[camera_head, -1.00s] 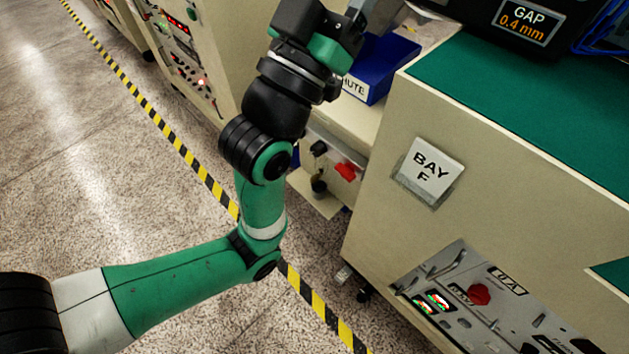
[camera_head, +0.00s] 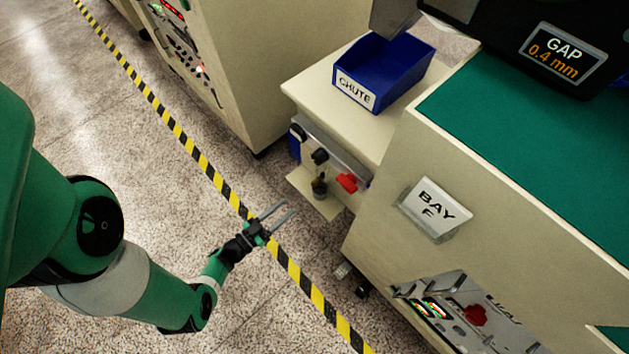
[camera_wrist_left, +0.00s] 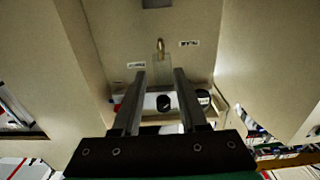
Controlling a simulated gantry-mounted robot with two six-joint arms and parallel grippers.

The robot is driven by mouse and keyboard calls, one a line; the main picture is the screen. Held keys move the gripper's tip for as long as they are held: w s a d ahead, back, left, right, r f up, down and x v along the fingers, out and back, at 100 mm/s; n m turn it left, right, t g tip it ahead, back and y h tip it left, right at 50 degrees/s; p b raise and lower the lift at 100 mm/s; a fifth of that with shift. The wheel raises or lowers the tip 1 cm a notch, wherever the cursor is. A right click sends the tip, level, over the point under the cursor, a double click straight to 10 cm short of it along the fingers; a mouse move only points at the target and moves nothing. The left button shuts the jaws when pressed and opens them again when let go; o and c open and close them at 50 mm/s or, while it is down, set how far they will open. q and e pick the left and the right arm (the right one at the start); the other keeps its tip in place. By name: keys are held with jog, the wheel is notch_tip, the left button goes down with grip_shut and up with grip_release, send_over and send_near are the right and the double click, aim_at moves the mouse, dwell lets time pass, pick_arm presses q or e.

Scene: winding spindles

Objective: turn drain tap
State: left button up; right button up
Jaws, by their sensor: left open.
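A filter unit with a black knob (camera_head: 319,156) on top and a dark bowl (camera_head: 319,188) hangs on the front of the cream cabinet, left of a red handle (camera_head: 346,182). My left gripper (camera_head: 275,214) is open and empty, lower left of the bowl and apart from it, with its fingers pointing towards the cabinet. In the left wrist view, a small brass fitting (camera_wrist_left: 160,46) shows beyond the open fingers (camera_wrist_left: 160,76), near a clear, faint body. It may be the drain tap, but I cannot tell for sure. My right gripper is out of view.
A blue CHUTE bin (camera_head: 385,70) stands on the cabinet top. A BAY F sign (camera_head: 436,208) and a lower panel with a red knob (camera_head: 475,315) are on the right machine. Speckled floor with a striped line (camera_head: 190,158) lies open at the left.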

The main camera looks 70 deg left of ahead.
aim_at(316, 182)
pick_arm(q)
jog(key=b+x, duration=0.4)
jog(key=x, duration=0.7)
jog(key=shift+w+a, duration=0.2)
jog(key=shift+w, duration=0.1)
grip_shut()
